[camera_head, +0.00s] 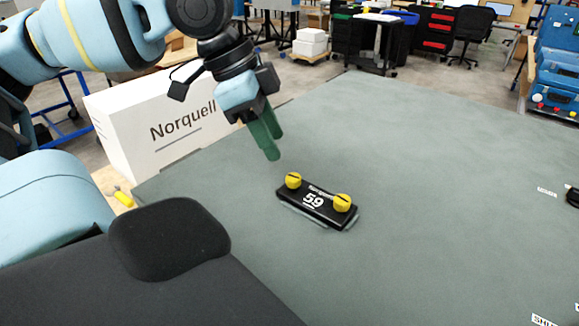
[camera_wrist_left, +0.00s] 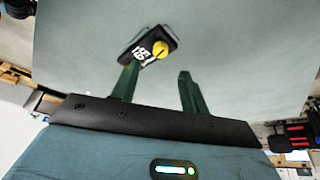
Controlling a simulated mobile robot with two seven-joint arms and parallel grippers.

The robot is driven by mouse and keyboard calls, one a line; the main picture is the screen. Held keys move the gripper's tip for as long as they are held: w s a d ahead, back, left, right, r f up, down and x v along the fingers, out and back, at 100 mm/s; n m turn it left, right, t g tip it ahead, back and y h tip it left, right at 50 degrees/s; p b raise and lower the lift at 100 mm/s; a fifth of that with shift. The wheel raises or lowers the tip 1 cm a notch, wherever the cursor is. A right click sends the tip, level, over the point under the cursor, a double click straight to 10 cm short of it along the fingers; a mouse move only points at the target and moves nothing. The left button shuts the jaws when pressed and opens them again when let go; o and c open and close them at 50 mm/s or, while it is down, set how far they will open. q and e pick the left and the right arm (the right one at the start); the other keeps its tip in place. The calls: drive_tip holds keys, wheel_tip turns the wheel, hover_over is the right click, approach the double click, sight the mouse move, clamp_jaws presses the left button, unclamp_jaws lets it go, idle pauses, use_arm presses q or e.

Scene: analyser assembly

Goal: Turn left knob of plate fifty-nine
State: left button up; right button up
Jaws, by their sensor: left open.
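Black plate fifty-nine (camera_head: 315,208) lies on the grey-green table, with white "59" lettering. Its left yellow knob (camera_head: 293,180) and right yellow knob (camera_head: 342,203) each have a dark line across the top. My left gripper (camera_head: 271,156), with green fingers, hangs above and left of the left knob, apart from it. In the left wrist view the plate (camera_wrist_left: 147,45) and one yellow knob (camera_wrist_left: 161,49) show beyond the spread fingers of my left gripper (camera_wrist_left: 156,75); nothing is between them.
A white box marked "Norquell" (camera_head: 160,125) stands at the table's left edge. The table (camera_head: 430,180) is clear around the plate. Small labels and a dark object (camera_head: 572,197) lie at the far right.

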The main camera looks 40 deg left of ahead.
sight(292, 176)
use_arm(q)
drive_tip(key=b+x, duration=0.1)
drive_tip(key=x, duration=0.6)
drive_tip(key=shift+w+f, duration=0.1)
drive_tip(key=shift+f, duration=0.25)
use_arm(e)
drive_tip(key=shift+s+a+f, duration=0.2)
drive_tip(key=shift+s+f, duration=0.55)
drive_tip(key=shift+f, duration=0.2)
use_arm(q)
drive_tip(key=shift+c, duration=0.6)
clamp_jaws()
drive_tip(key=shift+m+g, duration=0.3)
drive_tip(key=shift+m, duration=0.5)
drive_tip(key=shift+w+m+h, duration=0.1)
drive_tip(key=shift+m+h, duration=0.2)
drive_tip(key=shift+m, duration=0.5)
drive_tip(key=shift+g, duration=0.3)
use_arm(e)
drive_tip(key=shift+w+r, duration=0.15)
drive_tip(key=shift+w, duration=0.05)
